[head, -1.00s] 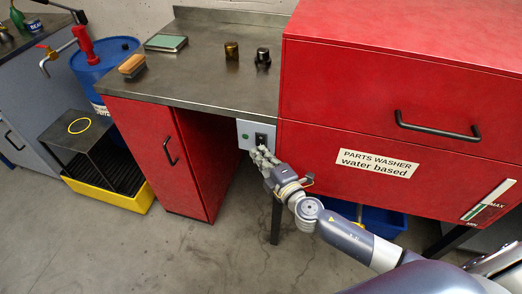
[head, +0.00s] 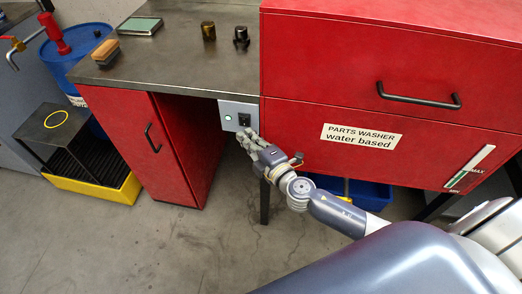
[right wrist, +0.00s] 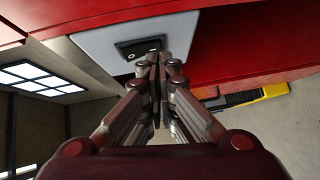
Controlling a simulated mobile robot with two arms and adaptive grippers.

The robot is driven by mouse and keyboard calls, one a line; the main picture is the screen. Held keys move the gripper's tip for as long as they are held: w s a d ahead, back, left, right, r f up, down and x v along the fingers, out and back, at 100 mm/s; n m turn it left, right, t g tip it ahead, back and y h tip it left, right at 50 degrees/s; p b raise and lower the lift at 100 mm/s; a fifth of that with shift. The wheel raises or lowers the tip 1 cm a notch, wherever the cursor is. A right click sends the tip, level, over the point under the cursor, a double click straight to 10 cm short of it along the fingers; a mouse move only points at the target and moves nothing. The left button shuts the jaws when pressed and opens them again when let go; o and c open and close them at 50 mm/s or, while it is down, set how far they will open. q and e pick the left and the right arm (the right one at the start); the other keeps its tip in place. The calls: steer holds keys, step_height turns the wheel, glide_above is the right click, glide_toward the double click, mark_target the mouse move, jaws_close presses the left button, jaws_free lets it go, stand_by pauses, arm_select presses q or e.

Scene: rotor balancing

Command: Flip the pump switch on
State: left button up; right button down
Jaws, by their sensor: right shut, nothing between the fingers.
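The pump switch (head: 244,119) is a black rocker on a pale grey plate (head: 233,105) under the steel worktop, beside the red washer. A small round indicator (head: 228,117) to its left looks pale and bright. My right gripper (head: 241,134) is shut and empty, with its fingertips just below the switch. In the right wrist view the shut fingers (right wrist: 155,60) point at the plate, and the switch (right wrist: 140,47) shows just beyond the tips. I cannot tell whether they touch it. My left gripper is not in view.
The red parts washer (head: 290,135) stands to the right, with a black handle (head: 418,97). A brush (head: 106,52), a green-topped box (head: 139,26) and two small dark parts lie on the worktop (head: 180,60). A blue bin (head: 370,195) sits below the washer.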

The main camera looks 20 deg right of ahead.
steer(key=f+v, duration=0.1)
steer(key=v, duration=0.9)
steer(key=shift+r, duration=0.45)
steer(key=shift+s, duration=0.1)
steer(key=s+d+f+m+g+h+p, duration=0.1)
steer(key=s+d+f+m+g, duration=0.15)
steer(key=f, duration=0.75)
steer(key=s+d+f+m+g+h, duration=0.2)
steer(key=s+d+f+m, duration=0.15)
steer(key=f, duration=0.65)
steer(key=s+d+f+m+g+h+p, duration=0.1)
steer(key=s+d+f+m+g, duration=0.15)
steer(key=f, duration=0.75)
steer(key=s+a+f+m+g, duration=0.1)
steer(key=s+f, duration=0.4)
steer(key=s, duration=0.5)
steer(key=s+a+f+m+g, duration=0.2)
steer(key=s+f+m+g, duration=0.2)
steer(key=s, duration=0.6)
steer(key=s+a+f+m+g+p, duration=0.1)
steer(key=s+a+f+m+g, duration=0.1)
steer(key=s+f, duration=0.6)
steer(key=shift+s+m+g+y, duration=0.4)
steer(key=shift+s+m+g, duration=0.25)
steer(key=shift+s+g, duration=0.25)
steer(key=shift+a+f, duration=0.1)
steer(key=shift+f, duration=0.05)
